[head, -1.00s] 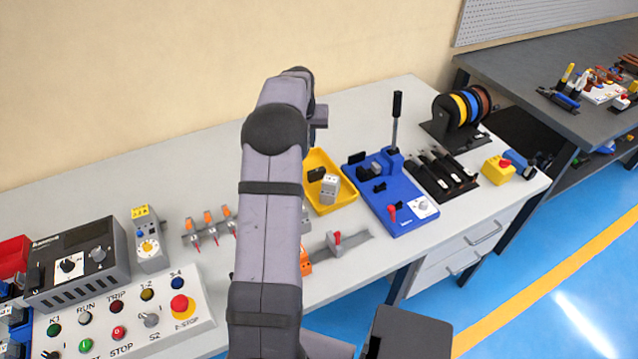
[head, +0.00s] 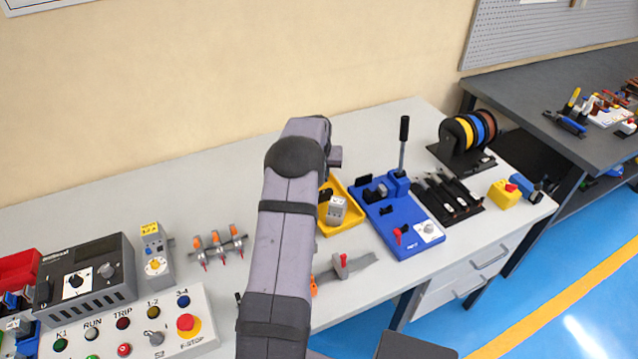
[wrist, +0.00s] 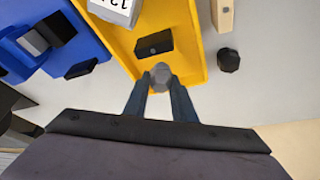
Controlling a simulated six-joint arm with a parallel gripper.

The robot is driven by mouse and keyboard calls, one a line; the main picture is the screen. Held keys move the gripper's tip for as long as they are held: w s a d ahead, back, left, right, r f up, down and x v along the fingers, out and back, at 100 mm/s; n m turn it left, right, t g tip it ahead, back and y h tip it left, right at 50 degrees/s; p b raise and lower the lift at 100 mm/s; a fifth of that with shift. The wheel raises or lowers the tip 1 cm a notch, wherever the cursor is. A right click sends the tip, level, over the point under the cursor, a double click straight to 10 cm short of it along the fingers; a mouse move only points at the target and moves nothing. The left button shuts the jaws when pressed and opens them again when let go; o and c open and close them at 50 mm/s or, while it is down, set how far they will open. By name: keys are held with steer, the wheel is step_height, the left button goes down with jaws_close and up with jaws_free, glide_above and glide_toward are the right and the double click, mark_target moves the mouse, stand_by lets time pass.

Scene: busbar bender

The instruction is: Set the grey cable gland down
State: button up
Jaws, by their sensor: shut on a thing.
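The grey cable gland (wrist: 160,74) is a small rounded grey part held between the fingertips of my gripper (wrist: 160,84) in the wrist view. My gripper is shut on it, over the near end of the yellow tray (wrist: 195,70). I cannot tell whether the gland touches the tray floor. The yellow tray also shows in the head view (head: 328,230), partly covered by my arm. My gripper and the gland are hidden behind my arm there.
The tray also holds a black block (wrist: 153,43) and a grey-white numbered part (wrist: 118,8). The blue bender (wrist: 62,32) stands beside the tray. On its other side are a dark knob (wrist: 228,60) and a beige piece (wrist: 222,14), with clear grey bench around the knob.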

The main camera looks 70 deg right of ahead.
steer(key=shift+f+p, duration=0.55)
steer(key=shift+f, duration=1.3)
steer(key=shift+f, duration=0.1)
steer(key=shift+f, duration=0.15)
steer(key=o, duration=0.7)
steer(key=shift+r, duration=0.25)
steer(key=shift+r, duration=0.1)
steer(key=b+v, duration=0.2)
steer(key=v, duration=0.9)
steer(key=shift+a+r+b, duration=0.25)
steer(key=shift+r+b, duration=0.05)
steer(key=shift+r, duration=0.05)
